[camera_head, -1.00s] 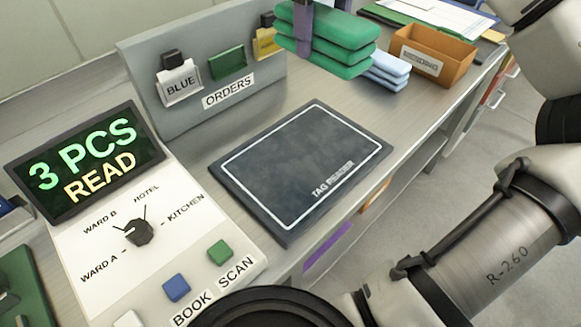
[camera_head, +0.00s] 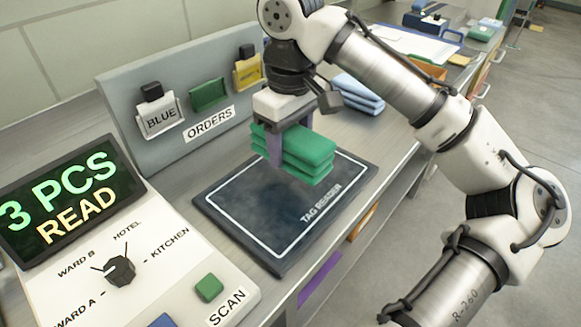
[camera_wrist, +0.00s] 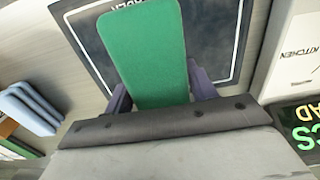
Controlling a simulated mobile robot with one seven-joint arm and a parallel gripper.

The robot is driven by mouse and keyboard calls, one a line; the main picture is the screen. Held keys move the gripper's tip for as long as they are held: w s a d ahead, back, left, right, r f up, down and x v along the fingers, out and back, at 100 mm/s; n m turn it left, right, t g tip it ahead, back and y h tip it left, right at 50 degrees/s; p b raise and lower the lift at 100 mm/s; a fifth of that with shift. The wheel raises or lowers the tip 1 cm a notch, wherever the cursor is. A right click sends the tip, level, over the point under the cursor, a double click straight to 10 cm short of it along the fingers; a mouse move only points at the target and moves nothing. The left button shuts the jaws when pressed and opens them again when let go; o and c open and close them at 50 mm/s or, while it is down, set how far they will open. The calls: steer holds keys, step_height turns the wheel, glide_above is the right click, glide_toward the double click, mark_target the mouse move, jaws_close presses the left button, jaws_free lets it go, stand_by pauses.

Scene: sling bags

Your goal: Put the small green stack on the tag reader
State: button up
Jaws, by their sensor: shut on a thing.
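The small green stack (camera_head: 297,152) is a pile of folded green pieces with a purple band or finger across its near side. My gripper (camera_head: 285,140) is shut on it from above, with a purple finger on each side in the wrist view (camera_wrist: 160,95). The stack is over the back part of the tag reader (camera_head: 240,222), a dark flat pad with a white outline and the words TAG READER. It looks a little above the pad; I cannot tell if its lower edge touches. In the wrist view the pad (camera_wrist: 222,40) lies beneath the green stack (camera_wrist: 143,50).
A panel at the left has a screen (camera_head: 62,198) reading 3 PCS READ, a dial (camera_head: 119,270) and a green SCAN button (camera_head: 209,288). An ORDERS board (camera_head: 170,110) stands behind the pad. A light blue stack (camera_head: 360,93) and an orange box (camera_head: 428,72) lie beyond.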

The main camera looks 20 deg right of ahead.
mark_target(291, 131)
steer(key=shift+f, duration=2.7)
steer(key=shift+f, duration=0.1)
steer(key=o, duration=1.1)
step_height(291, 131, up, 12)
steer(key=shift+r+p, duration=0.15)
steer(key=shift+p, duration=0.35)
